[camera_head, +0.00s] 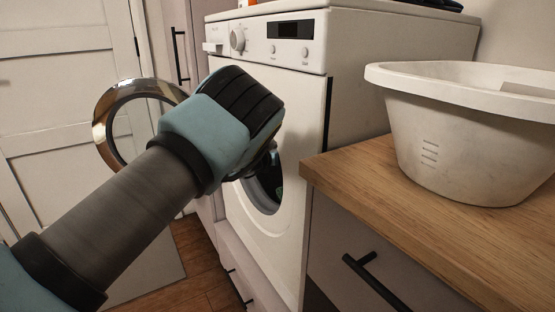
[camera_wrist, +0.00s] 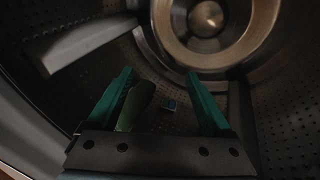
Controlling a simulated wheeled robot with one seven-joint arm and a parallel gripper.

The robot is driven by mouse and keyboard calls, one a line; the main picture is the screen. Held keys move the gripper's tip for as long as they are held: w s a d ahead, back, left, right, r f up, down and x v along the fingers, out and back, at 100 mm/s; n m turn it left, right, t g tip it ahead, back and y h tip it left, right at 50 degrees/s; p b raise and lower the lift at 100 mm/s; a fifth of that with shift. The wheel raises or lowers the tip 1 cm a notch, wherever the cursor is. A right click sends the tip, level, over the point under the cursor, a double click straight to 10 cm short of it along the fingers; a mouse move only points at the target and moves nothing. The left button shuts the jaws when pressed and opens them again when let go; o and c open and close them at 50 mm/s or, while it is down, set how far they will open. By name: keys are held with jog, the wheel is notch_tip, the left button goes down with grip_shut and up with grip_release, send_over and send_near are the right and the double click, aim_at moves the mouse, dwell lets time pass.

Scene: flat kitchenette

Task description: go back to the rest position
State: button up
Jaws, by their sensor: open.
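My gripper (camera_wrist: 160,88) is open inside the metal drum (camera_wrist: 75,95) of the white washing machine (camera_head: 290,85), its two green fingers apart. A dark green item (camera_wrist: 136,105) lies by the left finger; whether they touch I cannot tell. In the head view my wrist covers most of the drum opening and hides the gripper's fingers.
The round washer door (camera_head: 101,125) stands open to the left, close beside my wrist. A white tub (camera_head: 440,130) stands on the wooden counter (camera_head: 350,185) at right. A drawer handle (camera_head: 375,280) sticks out below it. Free floor (camera_head: 190,250) shows at lower left.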

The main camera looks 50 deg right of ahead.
jog(key=v, duration=0.7)
jog(key=shift+a, duration=0.25)
jog(key=shift+r, duration=0.1)
